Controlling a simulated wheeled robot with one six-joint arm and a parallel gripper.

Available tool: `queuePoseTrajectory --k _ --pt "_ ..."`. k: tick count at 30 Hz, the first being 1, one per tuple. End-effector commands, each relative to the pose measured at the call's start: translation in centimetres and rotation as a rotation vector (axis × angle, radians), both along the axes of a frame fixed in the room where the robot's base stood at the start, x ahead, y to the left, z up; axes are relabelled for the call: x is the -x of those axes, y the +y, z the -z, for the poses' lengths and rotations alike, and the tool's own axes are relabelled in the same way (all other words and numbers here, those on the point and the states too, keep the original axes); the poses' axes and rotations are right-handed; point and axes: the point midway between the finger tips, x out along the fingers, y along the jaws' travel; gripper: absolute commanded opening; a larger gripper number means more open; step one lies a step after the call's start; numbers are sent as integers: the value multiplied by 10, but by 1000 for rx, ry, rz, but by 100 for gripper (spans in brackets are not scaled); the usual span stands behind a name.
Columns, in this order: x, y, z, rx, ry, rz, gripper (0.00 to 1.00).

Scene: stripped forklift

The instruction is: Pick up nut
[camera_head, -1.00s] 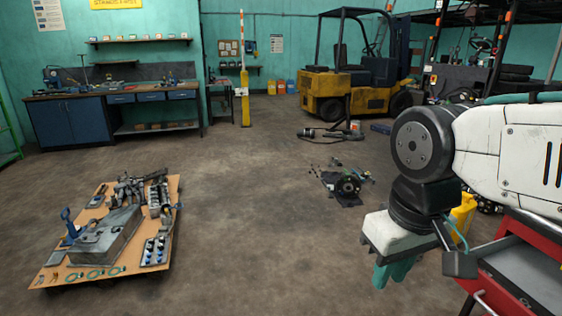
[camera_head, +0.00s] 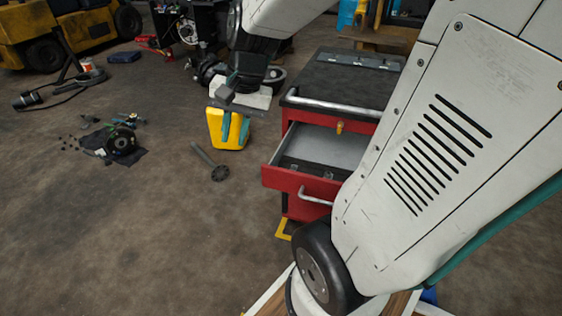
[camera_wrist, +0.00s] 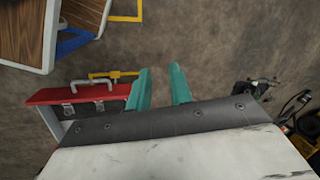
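No nut can be made out for certain. Small dark parts (camera_head: 72,143) lie scattered on the floor beside a round hub (camera_head: 121,142) on a dark cloth at the left; they are too small to tell apart.
A red tool cart (camera_head: 330,100) with an open drawer (camera_head: 318,150) stands right of my gripper; small dark parts lie in the drawer. The yellow container (camera_head: 215,122) and a dark rod with a round end (camera_head: 219,173) are on the floor. The floor at lower left is clear.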

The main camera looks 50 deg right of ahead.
Motion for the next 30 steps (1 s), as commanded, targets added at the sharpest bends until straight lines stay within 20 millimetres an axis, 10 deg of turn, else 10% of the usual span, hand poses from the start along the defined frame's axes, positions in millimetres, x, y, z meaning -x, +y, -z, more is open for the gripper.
queuePoseTrajectory --k 9,18,30 --pt "-67 -144 100 -245 87 888 21" --pt "-47 -268 210 -395 161 1595 21" --pt "-38 -296 265 -431 186 1799 21"
